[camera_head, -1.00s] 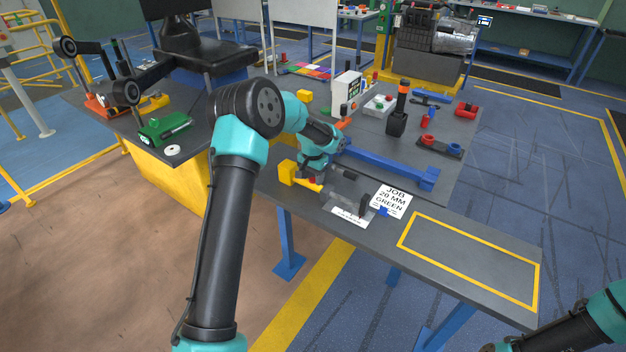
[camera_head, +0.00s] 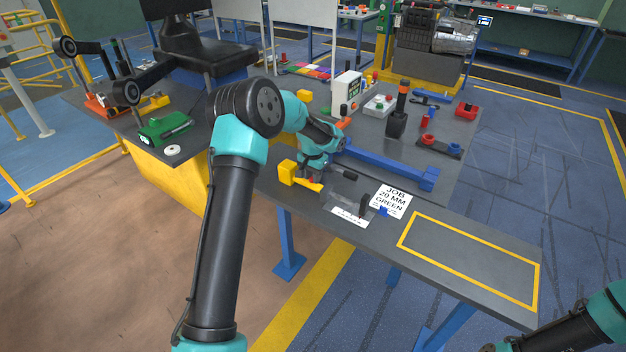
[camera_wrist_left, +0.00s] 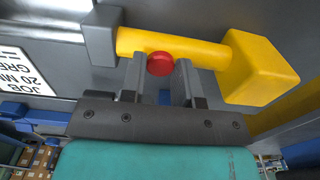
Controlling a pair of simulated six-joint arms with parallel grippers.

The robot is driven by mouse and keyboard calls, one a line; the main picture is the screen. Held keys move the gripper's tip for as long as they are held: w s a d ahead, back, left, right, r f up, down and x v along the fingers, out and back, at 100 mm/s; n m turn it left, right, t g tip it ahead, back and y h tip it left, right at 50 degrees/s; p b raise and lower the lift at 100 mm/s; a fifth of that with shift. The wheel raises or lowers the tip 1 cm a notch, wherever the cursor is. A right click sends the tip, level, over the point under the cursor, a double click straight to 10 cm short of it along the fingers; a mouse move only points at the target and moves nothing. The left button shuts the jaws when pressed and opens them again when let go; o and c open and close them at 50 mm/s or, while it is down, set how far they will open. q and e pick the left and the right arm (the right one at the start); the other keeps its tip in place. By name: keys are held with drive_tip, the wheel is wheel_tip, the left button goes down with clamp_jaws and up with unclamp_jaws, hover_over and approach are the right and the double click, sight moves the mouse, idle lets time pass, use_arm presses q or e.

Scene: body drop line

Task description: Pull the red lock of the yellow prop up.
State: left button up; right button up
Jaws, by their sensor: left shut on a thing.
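The yellow prop (camera_wrist_left: 262,68) shows large in the left wrist view, a yellow bar with a block at one end. It also shows in the head view (camera_head: 287,172) near the table's front edge. The red lock (camera_wrist_left: 160,64) is a round red knob on the bar. My left gripper (camera_wrist_left: 160,72) is shut on the red lock, one finger on each side of it. In the head view the left gripper (camera_head: 311,178) is partly hidden behind its own wrist. My right arm shows only at the lower right corner, and its gripper cannot be made out.
A white job card (camera_head: 391,201) lies right of the prop. A blue beam (camera_head: 385,165) lies behind it. A black stand with an orange top (camera_head: 397,115) stands further back. The yellow-outlined area (camera_head: 470,260) at the front right is empty.

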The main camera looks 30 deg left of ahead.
use_arm(q)
drive_tip(key=shift+r, duration=0.55)
drive_tip(key=o, duration=0.8)
drive_tip(key=shift+r, duration=0.1)
drive_tip(key=shift+r, duration=3.4)
